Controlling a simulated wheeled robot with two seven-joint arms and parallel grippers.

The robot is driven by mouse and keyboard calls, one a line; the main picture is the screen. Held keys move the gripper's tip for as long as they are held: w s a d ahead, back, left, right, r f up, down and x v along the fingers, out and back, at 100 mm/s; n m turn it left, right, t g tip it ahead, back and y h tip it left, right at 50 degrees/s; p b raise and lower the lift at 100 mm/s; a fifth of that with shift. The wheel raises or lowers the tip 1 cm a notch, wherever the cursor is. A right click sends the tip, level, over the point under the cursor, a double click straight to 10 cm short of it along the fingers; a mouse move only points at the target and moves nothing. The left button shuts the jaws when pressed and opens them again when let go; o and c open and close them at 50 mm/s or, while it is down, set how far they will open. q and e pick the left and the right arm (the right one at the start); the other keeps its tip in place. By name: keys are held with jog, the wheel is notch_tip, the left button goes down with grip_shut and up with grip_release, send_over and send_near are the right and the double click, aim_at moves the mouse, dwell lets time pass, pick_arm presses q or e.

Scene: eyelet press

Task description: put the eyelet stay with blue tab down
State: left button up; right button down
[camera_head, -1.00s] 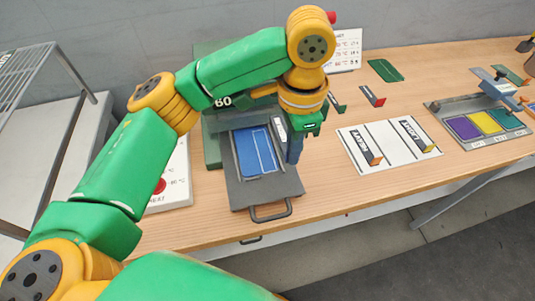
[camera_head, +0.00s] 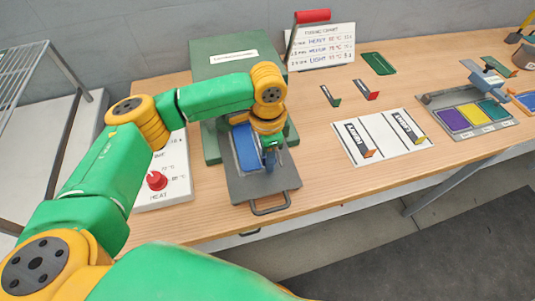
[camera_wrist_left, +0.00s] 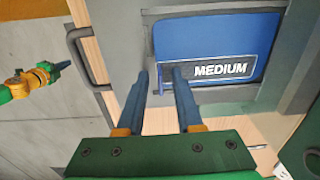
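The eyelet stay shows in the left wrist view as a black strip marked MEDIUM (camera_wrist_left: 222,70). It lies on a blue panel (camera_wrist_left: 207,31) in the grey press tray (camera_head: 265,189). In the head view my left gripper (camera_head: 269,160) is low over the tray and hides the stay. My right gripper (camera_wrist_left: 62,67) shows small at the left of the wrist view; its fingers are unclear.
The green press (camera_head: 217,62) stands behind, with a red-handled lever (camera_head: 313,16). A heat panel with a red knob (camera_head: 157,181) is left. A white mat (camera_head: 384,139) with two labelled stays, loose tabbed pieces and a tray of coloured pads (camera_head: 474,115) are right.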

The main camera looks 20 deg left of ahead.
pick_arm(q)
jog(key=shift+r, duration=0.3)
notch_tip(320, 180, up, 12)
jog(key=b, duration=0.1)
jog(key=shift+f, duration=0.15)
dwell(0.3)
